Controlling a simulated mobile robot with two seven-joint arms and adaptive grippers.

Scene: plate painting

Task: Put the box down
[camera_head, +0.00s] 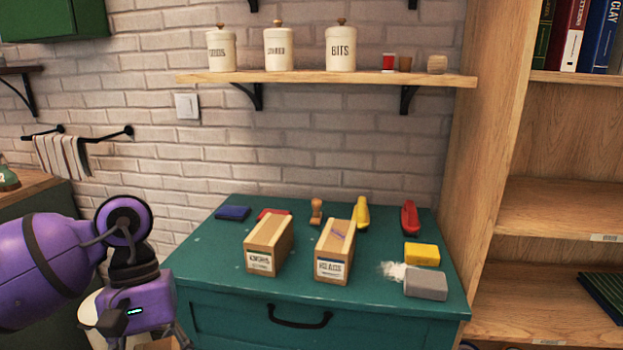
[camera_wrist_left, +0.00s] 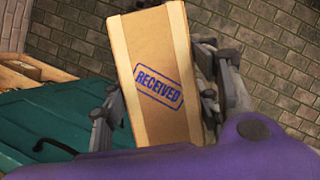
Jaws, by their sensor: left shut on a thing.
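A cardboard box (camera_wrist_left: 158,45) with a blue RECEIVED stamp is between the fingers of my left gripper (camera_wrist_left: 165,95), which is shut on it. In the head view my left gripper (camera_head: 145,338) is at the bottom left, in front of and left of the green cabinet (camera_head: 215,262). Only a small tan piece of the held box (camera_head: 158,344) shows there, cut off by the frame's bottom edge. Two similar boxes stand on the cabinet: one with a green-edged label (camera_head: 260,262) and one with a blue-edged label (camera_head: 331,269). My right gripper is not in view.
A blue block (camera_head: 233,213), a stamp (camera_head: 316,211), a yellow tool (camera_head: 362,213), a red tool (camera_head: 410,218), a yellow sponge (camera_head: 422,254) and a grey block (camera_head: 425,284) lie on the cabinet. White powder (camera_head: 393,270) is beside the sponge. The cabinet top's left front is clear.

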